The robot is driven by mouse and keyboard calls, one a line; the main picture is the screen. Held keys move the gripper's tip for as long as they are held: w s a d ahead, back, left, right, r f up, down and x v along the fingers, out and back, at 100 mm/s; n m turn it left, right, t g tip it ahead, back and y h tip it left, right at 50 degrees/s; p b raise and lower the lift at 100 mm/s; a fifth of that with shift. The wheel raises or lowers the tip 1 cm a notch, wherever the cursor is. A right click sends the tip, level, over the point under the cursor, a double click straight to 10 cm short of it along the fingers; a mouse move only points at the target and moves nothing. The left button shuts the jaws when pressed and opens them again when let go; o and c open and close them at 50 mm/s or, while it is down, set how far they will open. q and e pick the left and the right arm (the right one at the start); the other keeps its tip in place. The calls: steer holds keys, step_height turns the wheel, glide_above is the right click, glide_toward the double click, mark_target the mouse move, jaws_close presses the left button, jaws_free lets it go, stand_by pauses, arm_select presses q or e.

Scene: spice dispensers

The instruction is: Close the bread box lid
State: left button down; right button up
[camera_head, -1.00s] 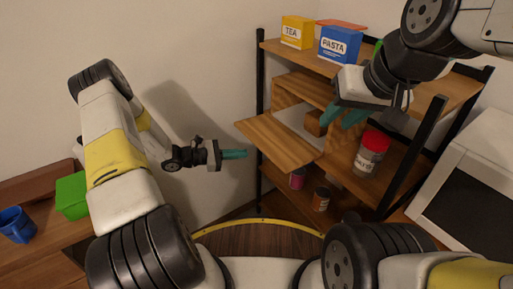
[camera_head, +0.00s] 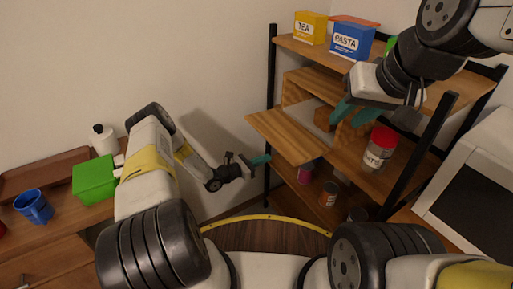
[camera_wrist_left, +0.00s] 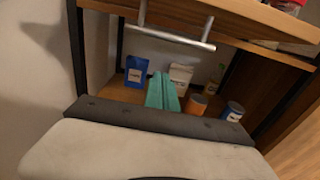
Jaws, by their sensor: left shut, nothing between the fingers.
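The wooden bread box (camera_head: 303,93) stands on the middle shelf of the rack. Its lid (camera_head: 283,135) hangs open, sticking out flat toward me. In the left wrist view the lid (camera_wrist_left: 245,14) is overhead, with a metal bar handle (camera_wrist_left: 176,37) on its underside. My left gripper (camera_head: 262,160) is shut and empty, below the lid's left part and apart from it. Its teal fingers show in the left wrist view (camera_wrist_left: 162,92), below the handle. My right gripper (camera_head: 352,112) is in front of the bread box's right side, with its fingers apart; it hides part of the box.
Tea (camera_head: 310,28) and pasta (camera_head: 351,41) boxes stand on the top shelf. A red-lidded jar (camera_head: 379,149) stands right of the lid. Cans (camera_head: 329,193) stand on the lower shelf. A black rack post (camera_head: 270,85) rises left of the lid.

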arm_select(q)
steer(key=shift+w+d+r, duration=0.15)
steer(key=shift+d+r, duration=0.05)
steer(key=shift+r, duration=0.8)
steer(key=shift+w+d+r, duration=0.15)
steer(key=shift+d+r, duration=0.05)
steer(key=shift+r, duration=0.75)
steer(key=shift+r, duration=0.1)
step_height(320, 180, up, 13)
steer(key=g+y, duration=0.5)
steer(key=y, duration=0.1)
glide_above(270, 134)
steer(key=shift+s, duration=0.25)
steer(key=shift+w+d+r, duration=0.1)
steer(key=shift+r, duration=0.05)
steer(key=w+d+r, duration=0.6)
steer(key=d+r, duration=0.2)
steer(key=r, duration=0.1)
steer(key=shift+d, duration=0.25)
